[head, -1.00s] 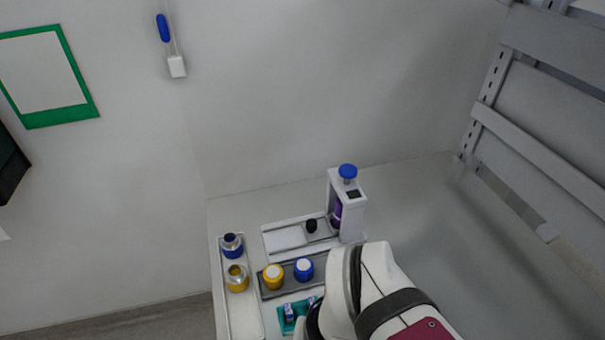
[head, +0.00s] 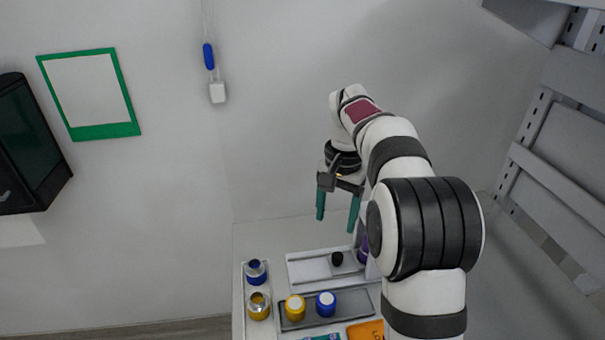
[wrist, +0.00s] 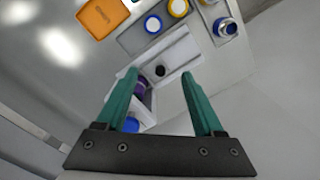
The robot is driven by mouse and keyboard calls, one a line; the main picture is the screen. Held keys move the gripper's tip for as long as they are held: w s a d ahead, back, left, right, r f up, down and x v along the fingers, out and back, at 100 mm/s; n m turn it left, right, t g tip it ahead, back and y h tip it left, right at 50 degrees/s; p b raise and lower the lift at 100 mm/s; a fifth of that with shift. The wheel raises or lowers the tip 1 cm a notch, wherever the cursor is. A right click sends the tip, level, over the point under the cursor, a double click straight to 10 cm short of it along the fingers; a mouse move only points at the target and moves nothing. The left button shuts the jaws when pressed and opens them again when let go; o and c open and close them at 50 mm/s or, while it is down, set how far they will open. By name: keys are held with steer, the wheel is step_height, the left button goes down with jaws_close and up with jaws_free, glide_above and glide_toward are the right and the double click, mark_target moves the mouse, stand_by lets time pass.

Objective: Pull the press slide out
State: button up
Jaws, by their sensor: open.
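The press slide is a light plate with a black knob (head: 337,258), on a white base track (head: 305,268) in the head view. The knob also shows in the wrist view (wrist: 160,71), between my fingers in the picture. The press (head: 361,262) is mostly hidden behind my arm in the head view; its blue top knob (wrist: 131,125) and purple part (wrist: 140,88) show beside my left finger in the wrist view. My gripper (head: 336,226) has two teal fingers, spread open and empty, above the track and apart from the knob.
A grey tray with a yellow-and-white jar (head: 295,308) and a blue-and-white jar (head: 326,304) lies in front of the track. A blue-banded container (head: 256,272) and a yellow one (head: 259,306) stand at left. An orange item (head: 366,331) lies at the front.

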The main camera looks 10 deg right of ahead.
steer(key=m, duration=0.1)
glide_toward(338, 256)
steer(key=f, duration=0.9)
steer(key=shift+a, duration=0.2)
jaws_close()
stand_by(0.7)
